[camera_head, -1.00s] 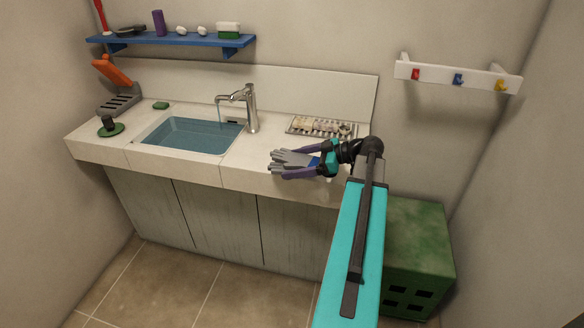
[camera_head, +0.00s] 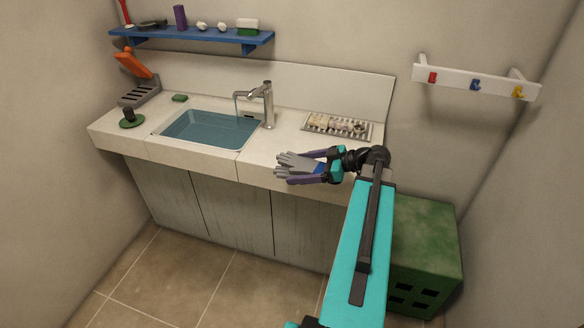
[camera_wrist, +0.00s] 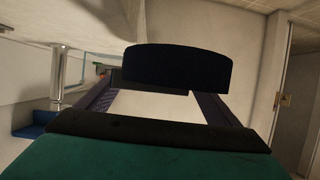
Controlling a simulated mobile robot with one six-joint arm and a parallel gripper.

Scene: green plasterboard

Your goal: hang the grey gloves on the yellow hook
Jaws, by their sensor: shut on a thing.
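The grey gloves (camera_head: 297,163) are in my gripper (camera_head: 310,168) in the head view, with their fingers pointing left and a blue part at the cuff. My gripper is shut on them at the counter's front edge, right of the sink; whether they touch the counter I cannot tell. In the wrist view, a dark shape (camera_wrist: 178,66) lies across the space between my fingers; I cannot tell if it is part of the gloves. The yellow hook (camera_head: 518,92) is the rightmost on a white wall rack (camera_head: 495,84), up and right of my gripper, and looks empty.
The rack also has a red hook (camera_head: 432,77) and a blue hook (camera_head: 475,85). A metal drying rack (camera_head: 365,130) with small items stands behind my gripper. The tap (camera_head: 268,105) and sink (camera_head: 165,133) are to the left. A green crate (camera_head: 440,245) stands below right.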

